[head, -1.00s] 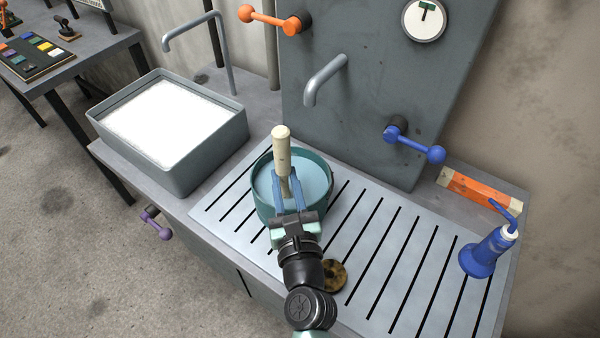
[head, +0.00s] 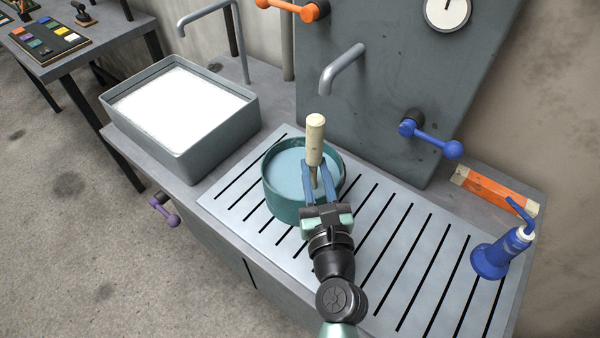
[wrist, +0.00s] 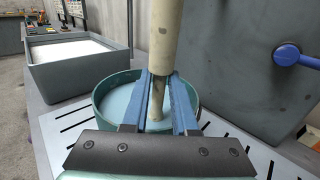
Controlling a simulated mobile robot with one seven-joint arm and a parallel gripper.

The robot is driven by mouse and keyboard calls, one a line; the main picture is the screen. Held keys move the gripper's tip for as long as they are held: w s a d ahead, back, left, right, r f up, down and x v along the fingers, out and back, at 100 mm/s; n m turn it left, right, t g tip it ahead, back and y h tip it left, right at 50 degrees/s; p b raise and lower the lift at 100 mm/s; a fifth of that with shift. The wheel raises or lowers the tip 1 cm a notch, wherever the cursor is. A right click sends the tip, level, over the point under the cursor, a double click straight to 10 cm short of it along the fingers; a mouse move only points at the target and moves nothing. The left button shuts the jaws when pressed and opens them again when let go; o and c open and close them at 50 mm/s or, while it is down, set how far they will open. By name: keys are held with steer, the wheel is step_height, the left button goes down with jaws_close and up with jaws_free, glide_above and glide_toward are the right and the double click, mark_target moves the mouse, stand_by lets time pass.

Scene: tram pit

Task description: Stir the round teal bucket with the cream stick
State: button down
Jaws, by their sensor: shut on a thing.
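The round teal bucket (head: 290,209) stands on the slotted drainboard and holds pale blue liquid. My gripper (head: 318,176) is shut on the cream stick (head: 315,140), which stands nearly upright with its thick end above the fingers. In the wrist view the cream stick (wrist: 164,40) passes between the blue fingers (wrist: 157,100), and its thinner lower part reaches down to the liquid in the teal bucket (wrist: 104,98). Its lower tip is hidden. In the head view the stick is at the right part of the bucket.
A grey basin (head: 190,146) with white contents stands left of the bucket. A grey spout (head: 340,70) and a blue lever (head: 430,140) are on the panel behind. A blue bottle (head: 497,255) stands at the right on the drainboard (head: 405,240). A purple handle (head: 165,210) sticks out at the front.

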steer(key=shift+d, duration=0.7)
steer(key=a+p, duration=0.2)
steer(key=a, duration=0.4)
steer(key=shift+p, duration=0.4)
